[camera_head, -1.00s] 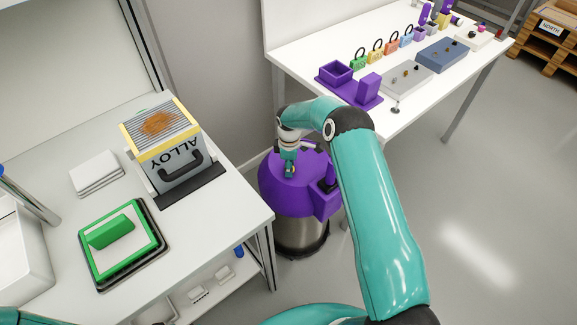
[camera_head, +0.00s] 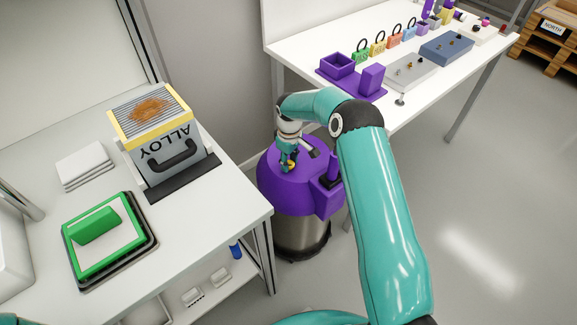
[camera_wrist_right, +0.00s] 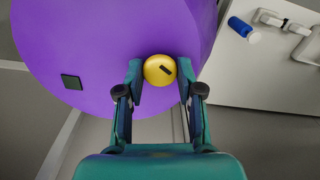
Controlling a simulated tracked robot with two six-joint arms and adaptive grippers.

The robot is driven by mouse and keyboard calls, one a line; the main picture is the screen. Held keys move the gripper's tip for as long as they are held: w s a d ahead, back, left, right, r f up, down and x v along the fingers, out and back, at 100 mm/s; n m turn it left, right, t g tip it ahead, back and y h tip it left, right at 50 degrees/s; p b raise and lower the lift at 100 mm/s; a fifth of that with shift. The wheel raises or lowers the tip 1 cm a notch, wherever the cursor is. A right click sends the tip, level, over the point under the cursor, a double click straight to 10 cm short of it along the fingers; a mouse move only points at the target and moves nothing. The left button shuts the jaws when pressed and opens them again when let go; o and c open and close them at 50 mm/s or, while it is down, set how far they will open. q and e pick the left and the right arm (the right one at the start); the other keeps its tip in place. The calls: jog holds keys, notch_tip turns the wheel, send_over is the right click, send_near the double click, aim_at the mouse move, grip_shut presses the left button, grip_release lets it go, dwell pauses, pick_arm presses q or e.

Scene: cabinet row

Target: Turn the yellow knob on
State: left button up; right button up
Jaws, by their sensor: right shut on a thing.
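The yellow knob (camera_wrist_right: 160,70) is round with a dark mark slanting down to the right in the right wrist view. It sits at the edge of the purple top (camera_wrist_right: 100,45) of a steel drum, which stands on the floor between the benches in the head view (camera_head: 300,187). My right gripper (camera_wrist_right: 160,77) is shut on the knob, one finger on each side. In the head view this gripper (camera_head: 288,165) is over the drum top, and only a little yellow shows at it. My left gripper is out of view.
On the left bench stand an ALLOY box (camera_head: 165,150) with a black handle and a green-framed plate (camera_head: 105,238). The rear table holds purple blocks (camera_head: 371,79), small padlocks and a grey panel (camera_head: 411,72).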

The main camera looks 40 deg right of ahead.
jog(key=m+b, duration=0.1)
jog(key=m, duration=0.1)
jog(key=shift+m, duration=0.4)
jog(key=shift+m+b, duration=0.7)
jog(key=shift+m, duration=0.8)
jog(key=o, duration=1.1)
jog(key=shift+o, duration=0.2)
notch_tip(320, 180, up, 12)
